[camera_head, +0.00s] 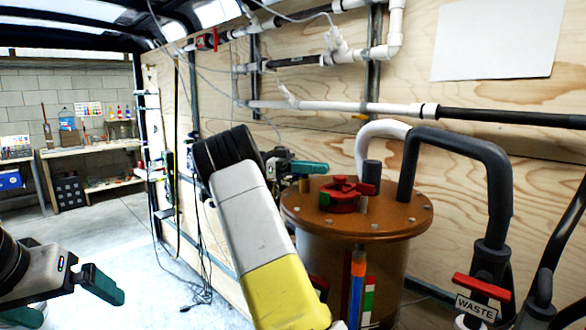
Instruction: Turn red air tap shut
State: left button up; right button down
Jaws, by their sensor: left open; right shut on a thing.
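A red star-shaped knob (346,191) sits on the lid of the brown tank (290,207). A red-handled valve (207,40) sits on the upper wall pipe, and another red handle (483,287) is at the lower right with a WASTE label. I cannot tell which is the air tap. My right gripper (308,168) is at the left rear of the lid, above a small brass-coloured fitting (304,184). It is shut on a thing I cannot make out. My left gripper (103,284) is open and empty at the lower left, far from the tank.
My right arm fills the middle of the view and hides part of the tank. Thick grey and white pipes (455,142) rise at the right of the lid. Wall pipes (330,106) run behind. Open floor (110,240) and a workbench (95,148) lie at the left.

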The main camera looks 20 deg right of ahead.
jog(key=shift+s+a+f+m+g+y, duration=0.1)
jog(key=shift+a+m+g+y, duration=0.05)
jog(key=shift+m+g+y, duration=0.45)
jog(key=shift+s+a+m+g+y, duration=0.1)
jog(key=shift+a+m+g+y, duration=0.05)
jog(key=shift+m+g+y, duration=0.45)
jog(key=shift+s+f+m+g+y, duration=0.1)
jog(key=shift+m+g+y, duration=0.25)
jog(key=shift+y, duration=0.25)
jog(key=c, duration=1.5)
grip_release()
